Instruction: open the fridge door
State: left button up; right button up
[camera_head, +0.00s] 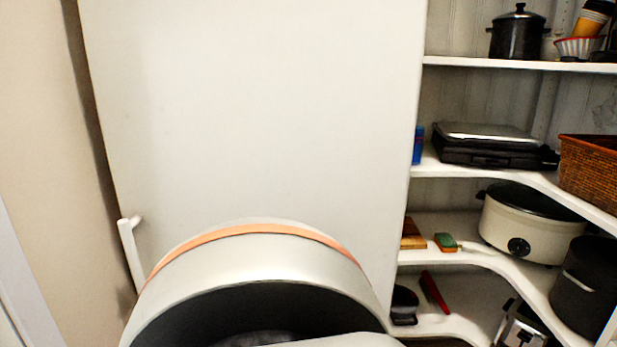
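The fridge door (260,110) is a large plain off-white panel filling the middle of the head view. It looks shut, with no gap seen along its edges. A white bar handle (130,252) stands out from its lower left side; its lower end is hidden or out of frame. A rounded white and dark part of my own body with an orange band covers the lower middle of the door. Neither of my grippers shows in this view.
White corner shelves (480,63) stand at the right, close to the door's right edge. They hold a black pot (517,36), a slow cooker (525,228) and a wicker basket (592,172). A beige wall (40,130) runs close along the door's left side.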

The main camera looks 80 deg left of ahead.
aim_at(211, 113)
jog(key=u, duration=2.9)
